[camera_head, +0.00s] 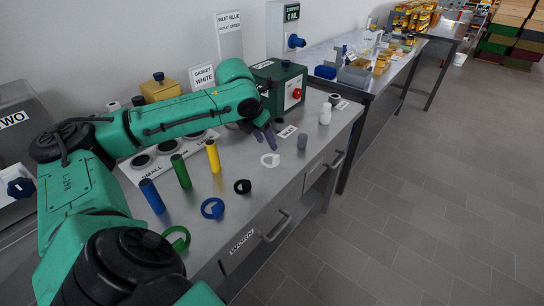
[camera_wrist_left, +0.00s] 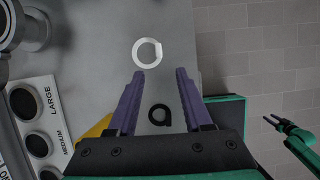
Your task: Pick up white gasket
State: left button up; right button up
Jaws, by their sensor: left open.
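The white gasket (camera_head: 264,160) lies flat on the grey metal bench, near its front edge, to the right of the black ring. It also shows in the left wrist view (camera_wrist_left: 136,52), as a white ring just beyond the fingertips. My left gripper (camera_head: 265,139) is open with purple fingers, behind the gasket in the head view. In the left wrist view the gripper (camera_wrist_left: 160,74) has nothing between its fingertips, and the gasket sits ahead of the left finger, apart from it.
A black ring (camera_head: 238,186), a blue ring (camera_head: 204,210) and a green ring (camera_head: 184,244) lie along the bench front. Blue (camera_head: 152,196), green (camera_head: 181,171) and yellow (camera_head: 213,156) cylinders stand behind them.

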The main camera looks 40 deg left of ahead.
aim_at(275, 157)
pick_arm(q)
jog(key=x, duration=0.4)
jog(key=shift+w+f, duration=0.1)
jog(key=shift+w, duration=0.05)
jog(key=x, duration=0.5)
jog(key=shift+w+f+p, duration=0.2)
jog(key=shift+p, duration=0.15)
jog(key=shift+w+a+f, duration=0.15)
jog(key=shift+f, duration=0.2)
pick_arm(e)
jog(key=shift+a+r, duration=0.15)
jog(key=shift+r, duration=0.25)
pick_arm(q)
grip_shut()
jog(key=shift+r, duration=0.1)
pick_arm(e)
jog(key=shift+s+d, duration=0.15)
jog(key=shift+d, duration=0.05)
